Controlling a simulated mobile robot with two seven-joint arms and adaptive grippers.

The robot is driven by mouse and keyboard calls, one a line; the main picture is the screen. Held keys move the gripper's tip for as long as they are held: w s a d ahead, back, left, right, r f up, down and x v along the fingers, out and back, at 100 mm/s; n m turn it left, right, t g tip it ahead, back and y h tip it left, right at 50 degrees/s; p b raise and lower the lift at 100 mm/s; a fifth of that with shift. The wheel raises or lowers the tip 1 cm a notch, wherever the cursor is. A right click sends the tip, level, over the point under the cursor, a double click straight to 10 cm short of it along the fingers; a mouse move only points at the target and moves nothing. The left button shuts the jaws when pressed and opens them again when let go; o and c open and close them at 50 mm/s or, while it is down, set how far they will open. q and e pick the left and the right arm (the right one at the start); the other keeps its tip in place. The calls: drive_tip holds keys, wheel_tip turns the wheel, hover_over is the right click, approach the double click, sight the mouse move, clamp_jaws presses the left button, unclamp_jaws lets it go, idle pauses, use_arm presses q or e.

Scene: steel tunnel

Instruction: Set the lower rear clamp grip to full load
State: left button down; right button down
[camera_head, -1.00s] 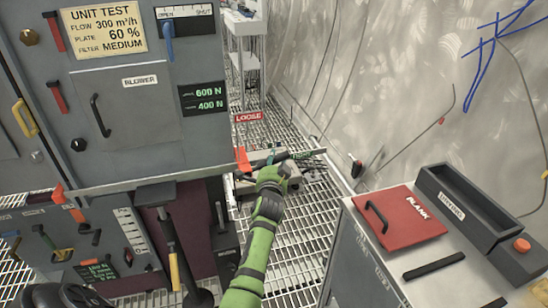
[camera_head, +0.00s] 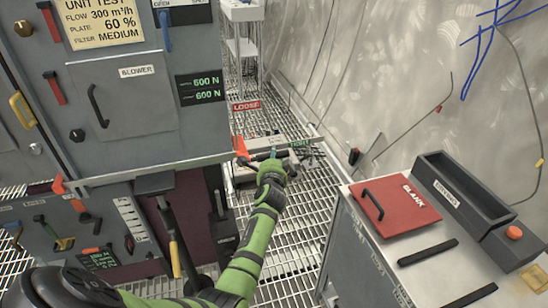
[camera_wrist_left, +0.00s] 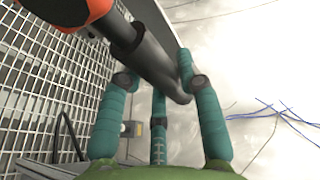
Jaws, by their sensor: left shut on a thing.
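The clamp lever has an orange hub (camera_head: 241,148) at the lower right edge of the grey cabinet (camera_head: 150,150). Its black handle (camera_head: 259,156) points right, towards the green label (camera_head: 300,144), and away from the red LOOSE label (camera_head: 245,105). My left gripper (camera_head: 275,157) is shut on this handle. In the left wrist view the black handle (camera_wrist_left: 150,65) runs between the teal fingers (camera_wrist_left: 155,85), with the orange hub (camera_wrist_left: 85,12) at the top left. The readout (camera_head: 201,89) shows 600 N on both lines. My right gripper is not in view.
A red BLANK plate (camera_head: 396,208) and a dark open tray (camera_head: 465,190) sit on the bench at right. The tunnel wall (camera_head: 420,80) rises behind. Other levers (camera_head: 85,215) line the lower panel. Grating floor (camera_head: 300,230) is free between cabinet and bench.

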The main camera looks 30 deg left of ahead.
use_arm(q)
drive_tip(key=shift+f, duration=0.1)
drive_tip(key=c, duration=0.8)
unclamp_jaws()
drive_tip(key=v, duration=1.2)
drive_tip(key=shift+d+f, duration=0.1)
